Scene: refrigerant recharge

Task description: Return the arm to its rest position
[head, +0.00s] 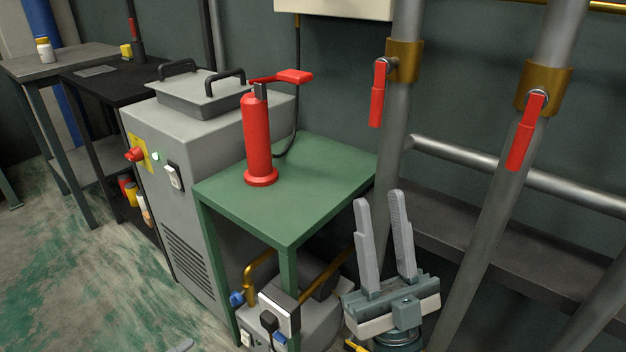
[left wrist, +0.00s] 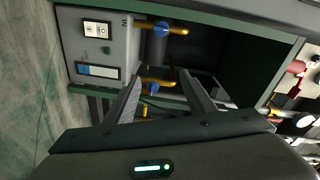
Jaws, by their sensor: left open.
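My right gripper (head: 380,197) is at the lower right of the head view, in front of the pipes and right of the green table. Its two grey fingers point up and stand apart with nothing between them. My left gripper (left wrist: 160,76) shows in the left wrist view, its fingers apart and nothing clearly held between them. It faces the grey machine (left wrist: 100,50) with blue valves and brass fittings under the green table. In the head view only a small grey tip at the bottom edge may belong to the left gripper.
A red cylinder (head: 257,140) with a lever and hose stands on the green table (head: 320,185). A grey cabinet (head: 195,190) is left of it. Steel pipes with red handles (head: 377,95) rise at right. Dark benches stand at far left. The floor at lower left is clear.

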